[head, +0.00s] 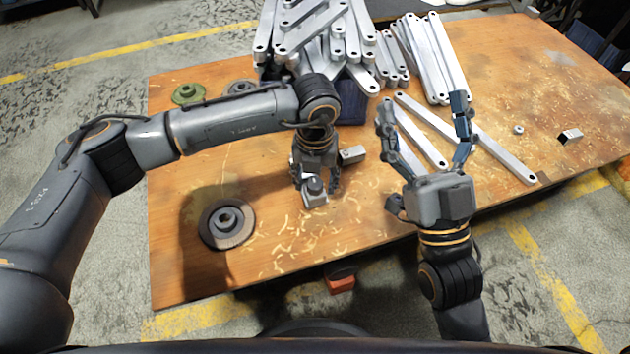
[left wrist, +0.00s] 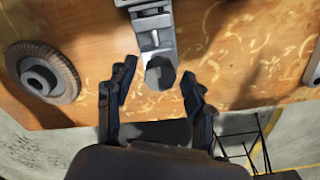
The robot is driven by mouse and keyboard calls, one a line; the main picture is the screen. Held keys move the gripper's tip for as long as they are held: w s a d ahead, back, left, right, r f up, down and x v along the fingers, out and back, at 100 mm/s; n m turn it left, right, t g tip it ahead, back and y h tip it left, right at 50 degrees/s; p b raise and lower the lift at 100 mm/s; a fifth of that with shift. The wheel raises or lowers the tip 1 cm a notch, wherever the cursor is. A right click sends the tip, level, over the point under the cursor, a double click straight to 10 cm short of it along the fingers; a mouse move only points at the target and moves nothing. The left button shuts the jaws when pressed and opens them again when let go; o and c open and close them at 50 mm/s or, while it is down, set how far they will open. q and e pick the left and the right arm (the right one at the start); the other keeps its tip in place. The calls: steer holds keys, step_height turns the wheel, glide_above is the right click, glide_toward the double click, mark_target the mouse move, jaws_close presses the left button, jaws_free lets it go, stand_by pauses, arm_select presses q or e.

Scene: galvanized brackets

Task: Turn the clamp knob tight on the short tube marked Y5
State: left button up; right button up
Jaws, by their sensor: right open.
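A metal clamp piece with a dark round knob (head: 314,186) stands near the front middle of the table, under my left gripper (head: 317,184). In the left wrist view the knob (left wrist: 160,73) lies between the two fingertips of my left gripper (left wrist: 158,82), with gaps on both sides. The left gripper is open. A short metal piece (head: 352,154) shows just behind it; I cannot tell whether it joins the clamp. No Y5 mark is readable. My right gripper (head: 424,122) is open and empty, above the table's front right part.
Metal bars (head: 310,25) are heaped at the back; more (head: 505,155) lie flat toward the right. A small block (head: 570,136) sits far right.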

arm_select(q)
steer(key=c, duration=1)
steer(key=shift+c, duration=0.2)
